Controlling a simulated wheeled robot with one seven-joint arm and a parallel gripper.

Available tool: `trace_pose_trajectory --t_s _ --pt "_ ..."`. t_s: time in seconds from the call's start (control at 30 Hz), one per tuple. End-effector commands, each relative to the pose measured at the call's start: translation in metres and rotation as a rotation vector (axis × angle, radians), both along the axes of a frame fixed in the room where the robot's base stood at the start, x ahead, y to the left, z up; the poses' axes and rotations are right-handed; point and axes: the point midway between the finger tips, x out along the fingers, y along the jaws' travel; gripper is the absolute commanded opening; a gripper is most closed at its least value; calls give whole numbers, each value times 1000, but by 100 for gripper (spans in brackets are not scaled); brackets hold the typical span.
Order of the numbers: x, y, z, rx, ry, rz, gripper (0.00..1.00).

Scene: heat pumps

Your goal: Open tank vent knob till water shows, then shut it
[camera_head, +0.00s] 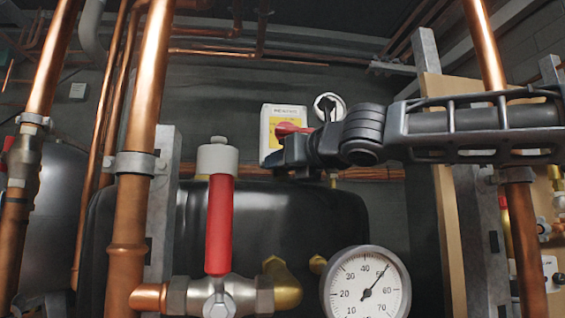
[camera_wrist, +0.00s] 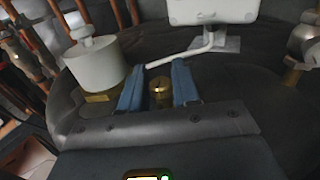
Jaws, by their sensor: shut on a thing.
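The tank vent knob (camera_wrist: 160,92) is a small brass piece with a slotted top, standing on the dark tank (camera_wrist: 215,80). In the wrist view my gripper (camera_wrist: 159,83) has its two blue fingers on either side of the knob, shut on it. In the head view my gripper (camera_head: 278,159) reaches in from the right, low over the top of the black tank (camera_head: 330,210). The knob is hidden there behind the gripper. I see no water at the knob.
A pale cylinder on a brass base (camera_wrist: 97,65) stands left of the fingers. A red lever (camera_head: 219,225), pressure gauge (camera_head: 365,285) and copper pipe (camera_head: 135,190) stand in front. A yellow and white switch box (camera_head: 268,125) is on the wall behind.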

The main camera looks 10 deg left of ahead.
Motion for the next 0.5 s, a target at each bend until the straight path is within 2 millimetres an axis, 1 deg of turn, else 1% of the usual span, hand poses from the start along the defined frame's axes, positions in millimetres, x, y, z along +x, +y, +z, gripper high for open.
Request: trace_pose_trajectory --t_s 0.03,0.1,0.27,0.5 --pt "0 0 0 0 0 0 5" --pt "0 0 0 0 0 0 0" --pt "0 1 -2 -2 2 -22 0" --pt "-1 3 -2 -3 2 -161 0"
